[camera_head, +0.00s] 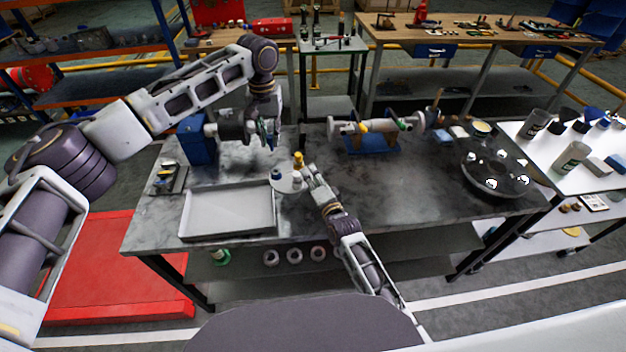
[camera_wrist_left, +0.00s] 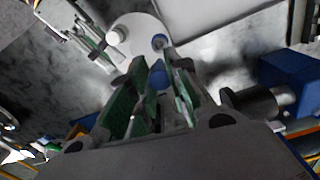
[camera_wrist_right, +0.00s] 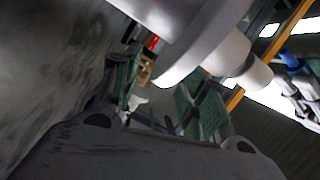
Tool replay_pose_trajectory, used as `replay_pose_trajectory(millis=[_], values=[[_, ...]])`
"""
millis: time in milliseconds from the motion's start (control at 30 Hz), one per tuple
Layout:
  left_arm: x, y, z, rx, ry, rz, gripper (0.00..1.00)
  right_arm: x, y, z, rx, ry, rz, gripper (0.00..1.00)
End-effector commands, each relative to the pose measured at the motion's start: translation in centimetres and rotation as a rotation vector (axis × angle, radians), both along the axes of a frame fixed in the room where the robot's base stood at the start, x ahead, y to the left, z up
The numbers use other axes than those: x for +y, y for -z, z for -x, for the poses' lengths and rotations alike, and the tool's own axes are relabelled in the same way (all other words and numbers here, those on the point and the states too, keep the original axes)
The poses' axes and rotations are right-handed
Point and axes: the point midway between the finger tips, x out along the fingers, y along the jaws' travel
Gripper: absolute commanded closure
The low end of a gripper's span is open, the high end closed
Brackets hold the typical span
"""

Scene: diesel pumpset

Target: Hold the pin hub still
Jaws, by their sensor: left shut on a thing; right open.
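My left gripper (camera_head: 267,137) is at the free end of the grey shaft (camera_head: 230,130) on the blue housing (camera_head: 196,142). My right gripper (camera_head: 311,174) is open beside a round white plate (camera_head: 291,184) bearing a yellow-topped piece and a blue piece.
A shallow grey tray (camera_head: 228,212) lies left of the plate. A pale shaft assembly on a blue stand (camera_head: 372,143) is at the back, and a dark round dish (camera_head: 497,177) at the right. The tabletop front right of my right gripper is clear.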

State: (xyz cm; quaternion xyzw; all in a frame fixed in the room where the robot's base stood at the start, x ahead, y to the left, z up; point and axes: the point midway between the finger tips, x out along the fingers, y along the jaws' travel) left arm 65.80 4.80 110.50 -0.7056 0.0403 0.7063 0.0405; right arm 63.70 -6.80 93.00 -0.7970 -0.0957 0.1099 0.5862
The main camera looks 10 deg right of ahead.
Motion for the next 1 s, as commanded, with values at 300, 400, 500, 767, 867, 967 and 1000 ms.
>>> replay_pose_trajectory(millis=[300, 400, 500, 767, 867, 967, 1000], values=[[-0.01, -0.03, -0.01, 0.000, 0.000, 0.000, 1.00, -0.01, 0.00, 0.01, 0.000, 0.000, 0.000, 0.73], [-0.01, -0.03, 0.00, 0.000, 0.000, 0.000, 1.00, -0.01, 0.00, 0.02, 0.000, 0.000, 0.000, 0.86], [-0.01, -0.03, -0.01, 0.000, 0.000, 0.000, 1.00, -0.02, 0.01, 0.02, 0.000, 0.000, 0.000, 0.99], [-0.01, -0.02, -0.01, 0.000, 0.000, 0.000, 1.00, -0.08, 0.08, 0.02, 0.001, 0.000, 0.003, 1.00], [-0.01, -0.02, -0.01, 0.000, 0.000, 0.000, 1.00, -0.12, 0.14, 0.03, 0.002, 0.001, 0.005, 1.00], [-0.01, -0.02, -0.01, 0.000, 0.000, 0.000, 1.00, -0.12, 0.19, 0.04, 0.003, 0.001, 0.005, 0.71], [-0.01, -0.02, 0.00, 0.000, 0.000, 0.000, 1.00, -0.10, 0.17, 0.03, 0.002, 0.001, 0.004, 0.68]])
